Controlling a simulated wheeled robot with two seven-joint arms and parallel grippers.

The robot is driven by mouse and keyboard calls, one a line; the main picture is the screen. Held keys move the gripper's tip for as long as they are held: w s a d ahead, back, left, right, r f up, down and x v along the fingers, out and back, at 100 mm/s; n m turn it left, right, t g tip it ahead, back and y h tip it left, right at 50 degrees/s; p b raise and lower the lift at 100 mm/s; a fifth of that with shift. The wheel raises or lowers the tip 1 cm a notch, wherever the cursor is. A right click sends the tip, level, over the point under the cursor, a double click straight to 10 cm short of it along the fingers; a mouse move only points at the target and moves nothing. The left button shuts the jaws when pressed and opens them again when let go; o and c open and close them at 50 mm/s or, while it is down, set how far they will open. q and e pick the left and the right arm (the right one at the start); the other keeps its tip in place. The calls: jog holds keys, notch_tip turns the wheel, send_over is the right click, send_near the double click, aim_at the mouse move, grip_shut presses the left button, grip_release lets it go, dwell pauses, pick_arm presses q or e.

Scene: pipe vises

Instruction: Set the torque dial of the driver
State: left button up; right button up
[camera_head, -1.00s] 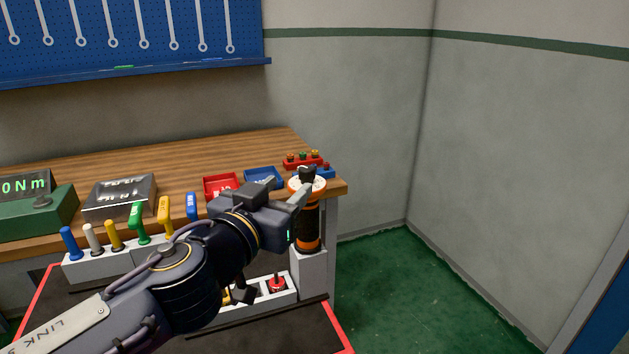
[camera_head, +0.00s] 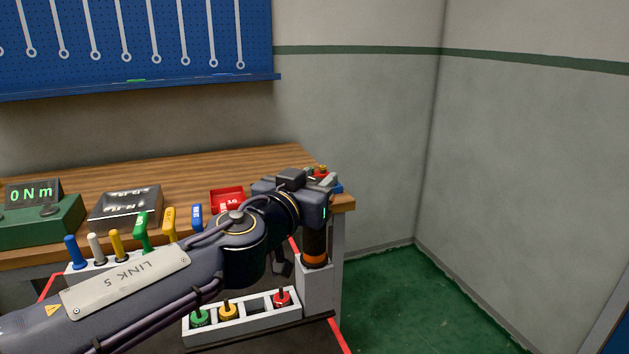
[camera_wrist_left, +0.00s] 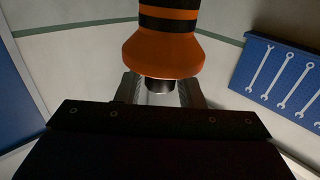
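The driver (camera_head: 314,252), a black and orange cylinder, stands upright on a white pedestal by the bench's right end. My left gripper (camera_head: 325,182) is over its top and hides the dial end in the head view. In the left wrist view the driver (camera_wrist_left: 168,48) shows its flared orange end with a short dark knob (camera_wrist_left: 160,84). The two fingers of my left gripper (camera_wrist_left: 163,92) lie on either side of this knob. I cannot tell whether they touch it. A green display box (camera_head: 35,222) at the left reads "0 Nm". My right gripper is not in view.
The wooden bench (camera_head: 180,171) holds a metal box (camera_head: 126,210) and a red tray (camera_head: 228,197). Coloured handles stand in a rack at its front. A white holder (camera_head: 245,324) with coloured knobs lies below my arm. Green floor (camera_head: 400,300) at the right is clear.

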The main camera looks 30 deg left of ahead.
pick_arm(q)
jog(key=c, duration=0.6)
jog(key=shift+f, duration=0.1)
jog(key=shift+c, duration=0.2)
